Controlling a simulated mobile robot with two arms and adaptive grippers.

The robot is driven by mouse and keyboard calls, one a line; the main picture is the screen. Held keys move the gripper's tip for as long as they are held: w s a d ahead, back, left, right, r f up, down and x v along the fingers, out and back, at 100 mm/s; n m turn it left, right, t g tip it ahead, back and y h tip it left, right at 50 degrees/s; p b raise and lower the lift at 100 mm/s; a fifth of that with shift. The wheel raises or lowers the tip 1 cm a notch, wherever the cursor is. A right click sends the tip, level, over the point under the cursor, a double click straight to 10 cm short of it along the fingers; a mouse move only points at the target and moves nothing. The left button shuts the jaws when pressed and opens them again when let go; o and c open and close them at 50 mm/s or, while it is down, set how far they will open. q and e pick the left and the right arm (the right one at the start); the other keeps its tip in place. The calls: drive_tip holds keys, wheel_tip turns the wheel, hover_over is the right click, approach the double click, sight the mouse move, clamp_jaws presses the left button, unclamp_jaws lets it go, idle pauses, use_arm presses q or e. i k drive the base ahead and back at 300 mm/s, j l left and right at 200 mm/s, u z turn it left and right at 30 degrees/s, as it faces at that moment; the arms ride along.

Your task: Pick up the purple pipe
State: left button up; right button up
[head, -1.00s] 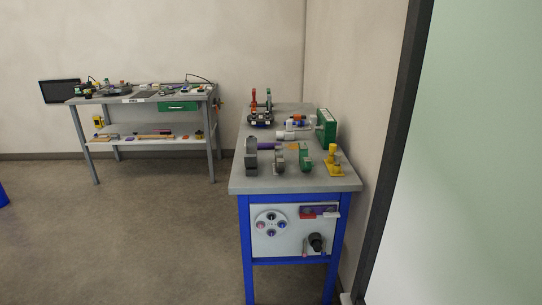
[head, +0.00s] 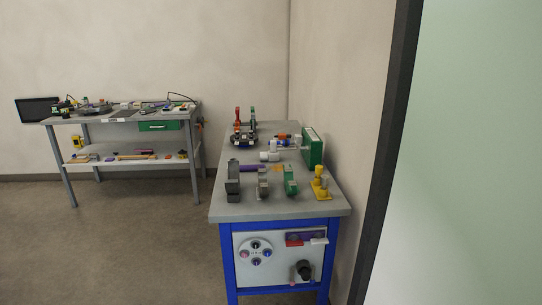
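A purple pipe (head: 252,168) lies on the grey top of the blue-framed cart (head: 280,207). It sits behind the dark grey clamp-like part (head: 233,178) and the smaller grey part (head: 263,183), which hide some of it. An orange piece (head: 277,168) is at its right end; I cannot tell if they touch. Neither of my grippers shows in the head view.
A green part (head: 290,181) and a yellow part (head: 319,182) stand along the cart's near side. White fittings (head: 270,156) and a green box (head: 313,147) are farther back. A workbench (head: 110,118) stands at the left. A dark post (head: 390,150) rises at right; floor at left is clear.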

sight(243, 167)
drive_tip(key=i+j+z, duration=0.2)
drive_tip(key=i+j, duration=0.15)
drive_tip(key=i, duration=0.25)
drive_tip(key=i+j+z, duration=0.25)
drive_tip(key=i+j, duration=0.2)
drive_tip(key=i, duration=0.1)
